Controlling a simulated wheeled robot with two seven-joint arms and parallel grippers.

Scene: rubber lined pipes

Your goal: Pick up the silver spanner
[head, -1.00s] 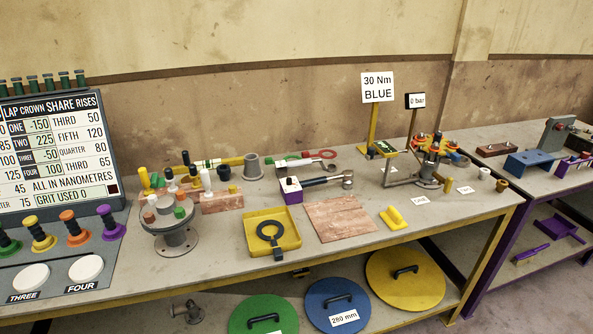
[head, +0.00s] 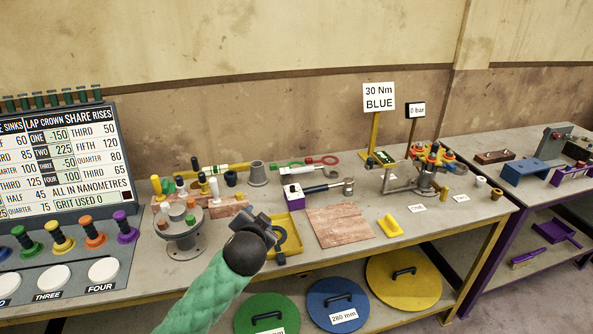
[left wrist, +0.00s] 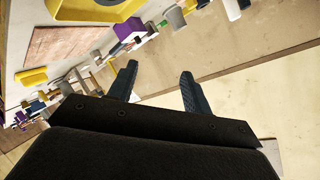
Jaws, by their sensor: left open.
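A silver spanner (head: 316,172) lies towards the back of the bench, its open end to the right, near a red ring. In front of it a dark-handled tool (head: 325,187) rests by a purple and white block (head: 293,193). My left gripper (head: 263,221) is in front of and left of the spanner, in the air over the yellow tray, and hides part of the tray. The left wrist view shows its two fingers (left wrist: 157,85) apart with nothing between them. I cannot pick out the spanner for sure in that view. My right gripper is not in view.
A grey round stand (head: 185,243) is left of my gripper.

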